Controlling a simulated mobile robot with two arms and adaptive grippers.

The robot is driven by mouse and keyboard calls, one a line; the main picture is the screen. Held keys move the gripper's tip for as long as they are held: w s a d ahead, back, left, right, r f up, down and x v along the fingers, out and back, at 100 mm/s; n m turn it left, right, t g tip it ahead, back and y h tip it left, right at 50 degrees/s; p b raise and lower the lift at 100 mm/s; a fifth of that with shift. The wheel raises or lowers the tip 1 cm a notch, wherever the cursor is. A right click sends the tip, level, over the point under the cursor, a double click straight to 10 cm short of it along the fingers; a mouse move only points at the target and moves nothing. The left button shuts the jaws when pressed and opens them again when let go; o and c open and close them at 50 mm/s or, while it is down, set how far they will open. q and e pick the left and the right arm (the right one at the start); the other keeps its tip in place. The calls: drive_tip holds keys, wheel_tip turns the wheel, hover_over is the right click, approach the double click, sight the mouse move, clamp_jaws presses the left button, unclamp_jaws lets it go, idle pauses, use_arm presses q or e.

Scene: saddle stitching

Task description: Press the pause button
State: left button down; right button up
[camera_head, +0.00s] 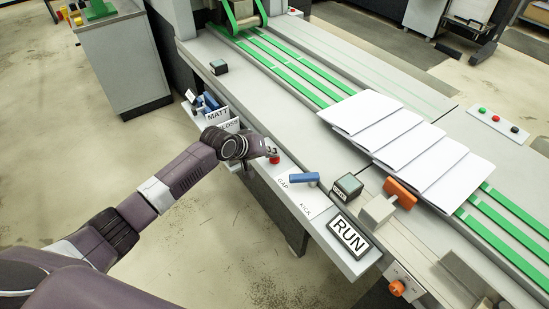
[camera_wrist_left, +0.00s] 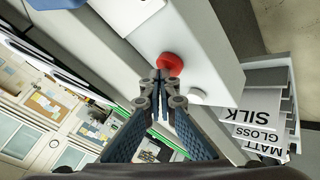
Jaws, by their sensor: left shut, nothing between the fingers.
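I see no readable pause label on either. My left gripper (camera_head: 268,152) is shut and empty, its fingertips right at the red button. In the left wrist view the fingertips (camera_wrist_left: 160,76) overlap the button's near edge; I cannot tell whether they touch it. Three small buttons (camera_head: 497,118), green, red and black, sit on a panel at the right. My right gripper is out of view.
A blue handle (camera_head: 303,179) and a dark green block (camera_head: 346,187) stand right of the red button. A RUN plate (camera_head: 350,236) lies at the ledge's front end. Labelled holders (camera_head: 217,115) stand left of my gripper. White folded sheets (camera_head: 410,140) lie on green belts behind.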

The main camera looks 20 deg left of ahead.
sight(273, 159)
use_arm(q)
drive_tip(key=shift+s+f, duration=0.1)
drive_tip(key=shift+f, duration=0.3)
idle(0.3)
drive_tip(key=shift+r, duration=0.15)
drive_tip(key=shift+r+p, duration=0.85)
drive_tip(key=shift+p, duration=0.05)
wheel_tip(273, 159, up, 5)
drive_tip(key=p, duration=0.5)
drive_tip(key=shift+r, duration=0.1)
idle(0.4)
